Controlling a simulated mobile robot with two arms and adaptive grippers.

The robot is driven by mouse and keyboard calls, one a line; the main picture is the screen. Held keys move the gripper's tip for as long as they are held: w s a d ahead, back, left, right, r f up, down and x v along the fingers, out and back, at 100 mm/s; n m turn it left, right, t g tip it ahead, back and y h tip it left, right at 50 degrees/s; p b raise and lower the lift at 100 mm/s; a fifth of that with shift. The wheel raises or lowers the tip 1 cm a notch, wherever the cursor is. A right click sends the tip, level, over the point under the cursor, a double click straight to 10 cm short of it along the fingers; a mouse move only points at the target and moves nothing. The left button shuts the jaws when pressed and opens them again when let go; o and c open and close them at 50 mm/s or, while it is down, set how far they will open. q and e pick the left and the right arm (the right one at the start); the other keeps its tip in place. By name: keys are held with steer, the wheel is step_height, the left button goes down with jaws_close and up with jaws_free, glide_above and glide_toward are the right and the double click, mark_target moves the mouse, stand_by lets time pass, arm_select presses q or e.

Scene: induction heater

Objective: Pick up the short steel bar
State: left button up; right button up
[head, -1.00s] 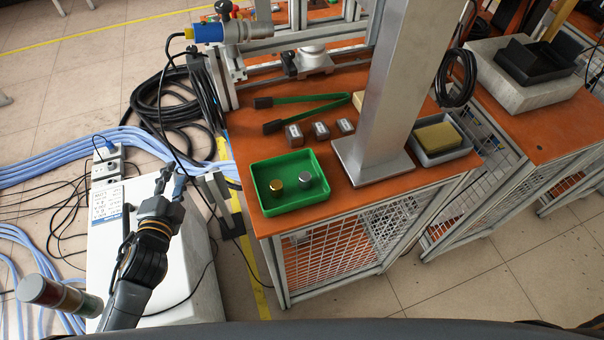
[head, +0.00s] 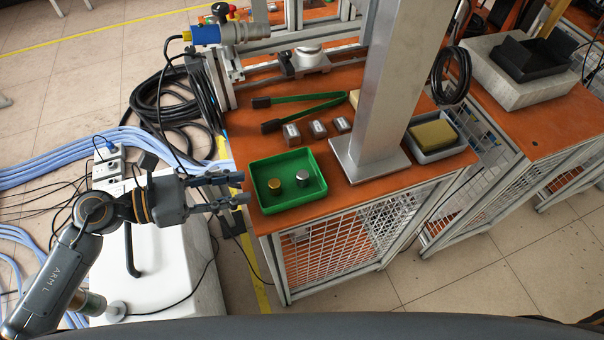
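A short steel bar (head: 303,178), a small grey cylinder, stands upright in the green tray (head: 289,202) at the table's front left. A brass-coloured cylinder (head: 275,186) stands just left of it in the same tray. My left gripper (head: 243,189) points right, with its two fingers apart and nothing between them. Its fingertips are near the tray's left wall and apart from both cylinders; the exact height over the table edge is hard to tell. My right gripper is not in view.
A metal column (head: 380,100) stands right of the tray. A grey tray with a yellow sponge (head: 434,134) is further right. A white cabinet (head: 175,270) is below my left arm.

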mark_target(271, 182)
arm_select(q)
steer(key=p+x, duration=0.1)
steer(key=x, duration=0.5)
steer(key=shift+w+d+r+p, duration=0.1)
steer(key=shift+d+r+p, duration=0.05)
steer(key=shift+d+p, duration=0.25)
steer(key=shift+d, duration=0.25)
steer(key=p+x, duration=0.2)
steer(key=x, duration=0.3)
steer(key=shift+a, duration=0.1)
steer(key=shift+c, duration=0.9)
jaws_close()
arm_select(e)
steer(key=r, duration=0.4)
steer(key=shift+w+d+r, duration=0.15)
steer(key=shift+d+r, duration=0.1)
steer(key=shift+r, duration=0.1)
